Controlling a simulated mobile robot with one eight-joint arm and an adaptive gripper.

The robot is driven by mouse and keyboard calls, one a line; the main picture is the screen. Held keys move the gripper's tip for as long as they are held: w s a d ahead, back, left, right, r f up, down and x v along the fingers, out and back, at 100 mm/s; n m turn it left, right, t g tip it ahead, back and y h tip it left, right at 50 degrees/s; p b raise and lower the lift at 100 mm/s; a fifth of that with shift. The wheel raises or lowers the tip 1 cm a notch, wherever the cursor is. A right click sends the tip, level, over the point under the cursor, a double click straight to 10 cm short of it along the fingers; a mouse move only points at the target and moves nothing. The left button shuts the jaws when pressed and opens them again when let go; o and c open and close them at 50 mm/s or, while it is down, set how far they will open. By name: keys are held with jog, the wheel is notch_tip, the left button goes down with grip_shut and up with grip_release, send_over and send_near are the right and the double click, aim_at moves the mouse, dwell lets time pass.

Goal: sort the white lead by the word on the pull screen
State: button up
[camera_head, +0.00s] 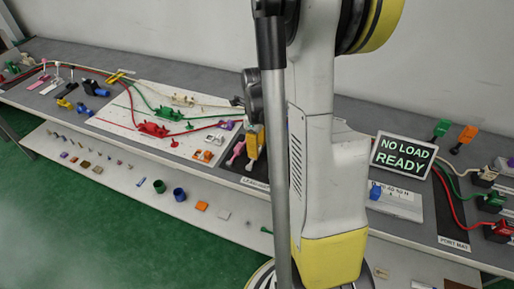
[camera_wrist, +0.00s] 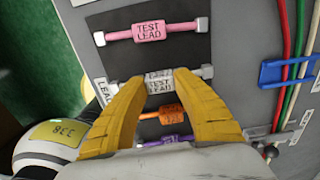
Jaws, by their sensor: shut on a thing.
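The white lead (camera_wrist: 160,86), marked TEST LEAD, lies crosswise between my gripper's yellow fingertips (camera_wrist: 160,78) in the wrist view. My gripper is shut on its middle, and its plugs stick out on both sides. It is over or on a dark mat (camera_wrist: 180,52); I cannot tell whether it is lifted. A pink lead (camera_wrist: 163,32) lies above it, an orange lead (camera_wrist: 172,113) and a purple lead (camera_wrist: 165,141) below it. In the head view, the pull screen (camera_head: 404,157) reads NO LOAD READY. My arm hides much of the mat there.
A blue clip (camera_wrist: 288,70) holds red, green and white cables to the right of the mat. In the head view, a white board (camera_head: 125,103) with red and green fixtures lies left, and a dark port mat (camera_head: 452,215) with coloured blocks right. A lower shelf (camera_head: 110,170) holds small parts.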

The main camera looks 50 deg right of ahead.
jog(key=shift+f, duration=0.15)
jog(key=shift+f+b, duration=0.5)
jog(key=shift+b, duration=0.05)
jog(key=o, duration=1.7)
jog(key=shift+r, duration=0.2)
jog(key=shift+r+p, duration=2.7)
jog(key=shift+r, duration=0.7)
